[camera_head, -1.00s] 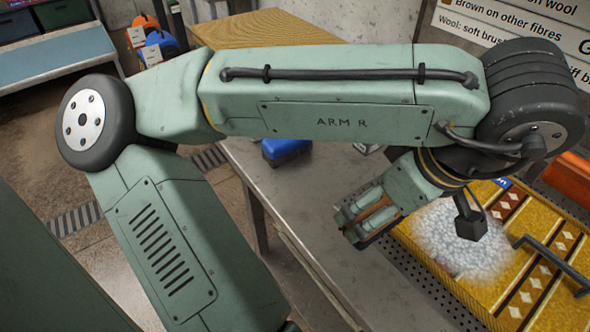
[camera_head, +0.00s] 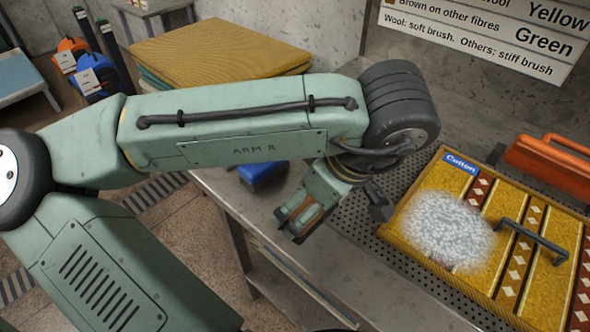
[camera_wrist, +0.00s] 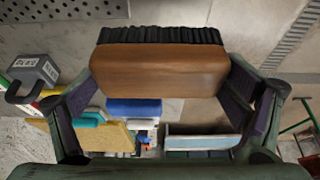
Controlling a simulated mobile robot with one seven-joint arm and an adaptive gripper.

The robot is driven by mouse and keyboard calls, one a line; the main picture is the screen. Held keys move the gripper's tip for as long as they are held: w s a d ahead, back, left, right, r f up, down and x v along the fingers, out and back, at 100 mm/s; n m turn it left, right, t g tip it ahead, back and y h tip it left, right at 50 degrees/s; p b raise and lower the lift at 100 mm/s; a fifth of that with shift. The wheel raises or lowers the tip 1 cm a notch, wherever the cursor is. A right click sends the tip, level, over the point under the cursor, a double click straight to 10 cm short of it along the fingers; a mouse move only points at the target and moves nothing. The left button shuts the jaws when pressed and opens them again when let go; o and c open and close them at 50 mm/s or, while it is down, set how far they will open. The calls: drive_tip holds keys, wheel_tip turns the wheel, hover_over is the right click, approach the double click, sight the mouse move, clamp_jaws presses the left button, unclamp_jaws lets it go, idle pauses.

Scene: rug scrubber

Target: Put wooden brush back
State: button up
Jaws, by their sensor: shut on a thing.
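The wooden brush (camera_wrist: 160,70) fills the upper middle of the wrist view, with a brown wooden body and black bristles on its upper side in that picture. My gripper (camera_head: 298,220) is shut on it, with a finger at each end of the wood in the wrist view. In the head view the gripper is over the grey metal table (camera_head: 215,185), left of the rug, and only a little of the brown wood shows between the fingers. The brush's bristles are hidden there.
A blue block (camera_head: 262,175) sits on the table behind my gripper. At right lies a yellow patterned rug (camera_head: 480,190) labelled Cotton, with white foam (camera_head: 448,230) and a dark bar handle (camera_head: 530,240). An orange tool (camera_head: 550,160) lies beyond it. Folded rugs (camera_head: 215,50) stand at the back.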

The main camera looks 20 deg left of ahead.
drive_tip(key=w+a, duration=0.1)
drive_tip(key=w, duration=0.1)
drive_tip(key=w+a+f, duration=0.1)
drive_tip(key=w+a, duration=0.1)
drive_tip(key=w+a+b, duration=0.1)
drive_tip(key=w+a, duration=0.1)
drive_tip(key=w, duration=0.1)
drive_tip(key=shift+a+f, duration=0.1)
drive_tip(key=shift+f, duration=0.1)
drive_tip(key=shift+w+a+f, duration=0.1)
drive_tip(key=shift+w+f, duration=0.05)
drive_tip(key=shift+f+b, duration=1.35)
drive_tip(key=shift+f, duration=0.25)
drive_tip(key=shift+f, duration=0.1)
drive_tip(key=shift+f, duration=0.15)
drive_tip(key=o, duration=0.8)
drive_tip(key=shift+r, duration=0.2)
